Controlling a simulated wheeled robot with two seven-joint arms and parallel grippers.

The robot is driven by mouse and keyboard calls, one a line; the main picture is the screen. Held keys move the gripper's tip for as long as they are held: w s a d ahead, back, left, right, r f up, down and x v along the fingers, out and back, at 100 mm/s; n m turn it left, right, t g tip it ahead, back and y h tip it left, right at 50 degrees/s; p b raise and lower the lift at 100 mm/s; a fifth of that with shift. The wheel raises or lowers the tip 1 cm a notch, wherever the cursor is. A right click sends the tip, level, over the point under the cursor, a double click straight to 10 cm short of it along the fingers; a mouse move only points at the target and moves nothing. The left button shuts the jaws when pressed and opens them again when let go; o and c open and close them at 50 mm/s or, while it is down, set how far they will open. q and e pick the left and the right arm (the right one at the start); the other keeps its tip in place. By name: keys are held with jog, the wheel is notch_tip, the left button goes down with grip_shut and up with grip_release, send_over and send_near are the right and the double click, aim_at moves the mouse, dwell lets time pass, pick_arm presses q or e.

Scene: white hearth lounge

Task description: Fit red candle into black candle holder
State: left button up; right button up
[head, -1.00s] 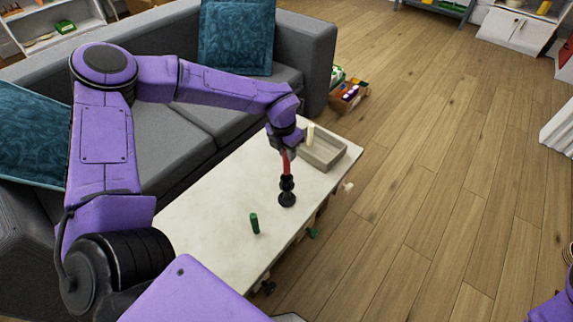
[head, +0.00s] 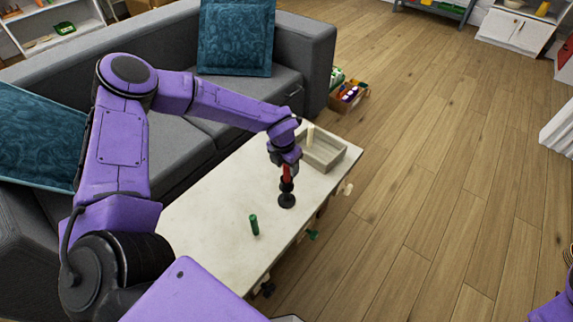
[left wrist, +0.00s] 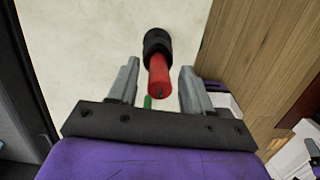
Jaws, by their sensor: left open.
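The red candle (head: 287,173) is seated in the top of the black candle holder (head: 287,200), which stands on the pale tabletop (head: 205,215). My left gripper (head: 285,162) is around the candle's upper part in the head view and hides its top. In the left wrist view the open fingers (left wrist: 158,78) stand on both sides of the red candle (left wrist: 159,72), with gaps visible. The black holder (left wrist: 156,42) shows beyond the candle there. My right gripper is not in view.
A green candle (head: 254,225) stands on the table nearer me. A grey tray (head: 330,158) with a cream candle (head: 310,136) is at the table's far end. The grey sofa (head: 180,140) runs along the left side. The wooden floor (head: 430,200) at right is clear.

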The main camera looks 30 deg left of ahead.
pick_arm(q)
jog(key=r, duration=0.7)
jog(key=s+r+p, duration=0.1)
jog(key=r, duration=0.2)
jog(key=shift+r, duration=0.15)
